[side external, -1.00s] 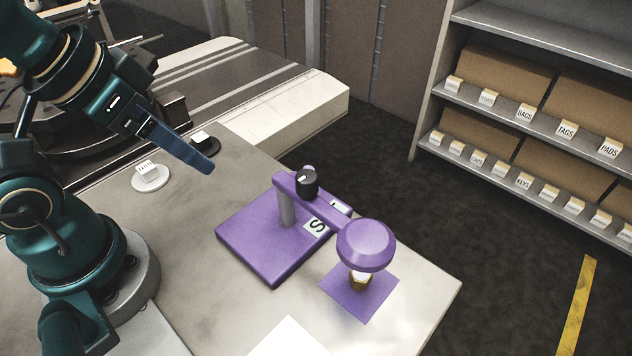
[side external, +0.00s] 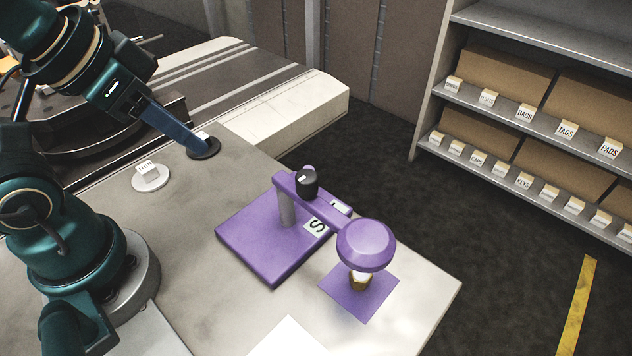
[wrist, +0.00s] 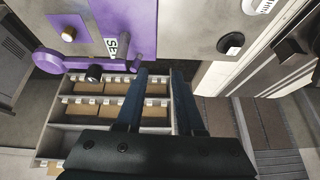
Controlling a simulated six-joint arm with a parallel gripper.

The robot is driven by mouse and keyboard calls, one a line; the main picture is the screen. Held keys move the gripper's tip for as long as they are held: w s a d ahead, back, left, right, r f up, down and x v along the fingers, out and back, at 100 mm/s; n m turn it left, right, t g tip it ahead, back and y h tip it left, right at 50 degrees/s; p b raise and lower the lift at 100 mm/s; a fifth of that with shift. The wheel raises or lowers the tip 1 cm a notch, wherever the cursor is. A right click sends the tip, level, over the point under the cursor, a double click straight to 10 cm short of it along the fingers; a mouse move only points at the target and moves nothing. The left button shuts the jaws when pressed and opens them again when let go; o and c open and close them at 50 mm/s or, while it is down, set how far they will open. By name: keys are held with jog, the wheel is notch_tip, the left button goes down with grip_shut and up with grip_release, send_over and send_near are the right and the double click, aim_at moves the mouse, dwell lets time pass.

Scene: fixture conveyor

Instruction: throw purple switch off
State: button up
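The purple fixture has a flat base (side external: 262,238), a post and a raised arm (side external: 325,214) with a black knob (side external: 307,181) on top. The arm ends in a round purple head (side external: 366,245) over a purple square (side external: 348,300). A lettered white label, partly covered by the arm, lies on the base. In the wrist view the base (wrist: 122,22), knob (wrist: 95,73) and round head (wrist: 47,62) also show. My gripper (side external: 202,148) is up and left of the fixture, apart from it. In the wrist view my gripper (wrist: 160,72) has its fingers spread with nothing between them.
A small brass-coloured piece (side external: 360,281) is under the round head. A white disc with a label (side external: 150,179) and a black disc (side external: 206,153) lie on the table near my gripper. A conveyor (side external: 260,110) runs behind; a shelf of boxes (side external: 505,75) stands right.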

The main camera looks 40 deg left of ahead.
jog(key=w+d+m+g, duration=0.2)
jog(key=w+m, duration=0.2)
jog(key=w, duration=0.6)
jog(key=w+d+f, duration=0.1)
jog(key=f, duration=0.2)
jog(key=w+d+f+m+g+y, duration=0.1)
jog(key=w+d+f, duration=0.1)
jog(key=w+d+f+m+g, duration=0.1)
jog(key=f, duration=0.2)
jog(key=shift+w+d+f+y, duration=0.3)
jog(key=shift+w+y, duration=0.05)
jog(key=shift+y, duration=0.05)
jog(key=shift+s+d+f+m+g, duration=0.15)
jog(key=shift+f+m+g, duration=0.15)
jog(key=shift+f, duration=0.35)
jog(key=shift+x, duration=2.3)
grip_shut()
